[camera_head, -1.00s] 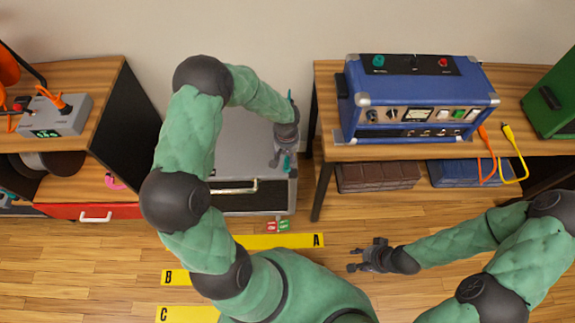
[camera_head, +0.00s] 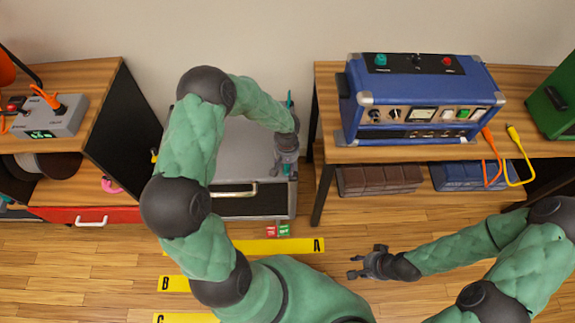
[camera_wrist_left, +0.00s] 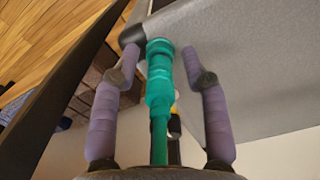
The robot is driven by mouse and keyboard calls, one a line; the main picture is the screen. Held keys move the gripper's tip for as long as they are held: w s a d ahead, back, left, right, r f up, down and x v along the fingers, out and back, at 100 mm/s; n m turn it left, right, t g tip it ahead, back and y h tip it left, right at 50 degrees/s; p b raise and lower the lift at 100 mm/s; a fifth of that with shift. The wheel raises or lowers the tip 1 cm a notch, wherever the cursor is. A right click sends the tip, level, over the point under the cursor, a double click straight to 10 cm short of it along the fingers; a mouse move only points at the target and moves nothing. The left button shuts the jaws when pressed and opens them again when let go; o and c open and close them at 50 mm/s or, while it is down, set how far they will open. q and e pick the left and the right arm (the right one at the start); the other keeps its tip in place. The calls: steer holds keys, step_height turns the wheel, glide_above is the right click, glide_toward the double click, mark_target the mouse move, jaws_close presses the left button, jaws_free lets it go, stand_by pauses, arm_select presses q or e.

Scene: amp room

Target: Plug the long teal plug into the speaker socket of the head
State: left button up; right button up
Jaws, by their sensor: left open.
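The long teal plug (camera_wrist_left: 160,75) lies lengthwise between the fingers of my left gripper (camera_wrist_left: 161,54) in the left wrist view, with a visible gap on each side. In the head view my left gripper (camera_head: 287,168) is over the right edge of the grey case, and teal bits of the plug (camera_head: 289,100) show around the wrist. The blue amplifier head (camera_head: 415,100) stands on the right wooden table, with knobs, a meter and buttons in front; I cannot tell which opening is the speaker socket. My right gripper (camera_head: 367,263) is open and empty above the floor.
The grey case (camera_head: 245,150) stands between the left cabinet (camera_head: 90,80) and the right table (camera_head: 350,150). A green unit (camera_head: 555,100) is right of the blue head. Orange (camera_head: 489,145) and yellow (camera_head: 520,150) cables hang at the table's front edge.

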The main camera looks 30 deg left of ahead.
stand_by(0.5)
arm_select(q)
jaws_close()
steer(key=shift+r, duration=0.2)
steer(key=shift+r+p, duration=2)
steer(key=shift+r, duration=0.8)
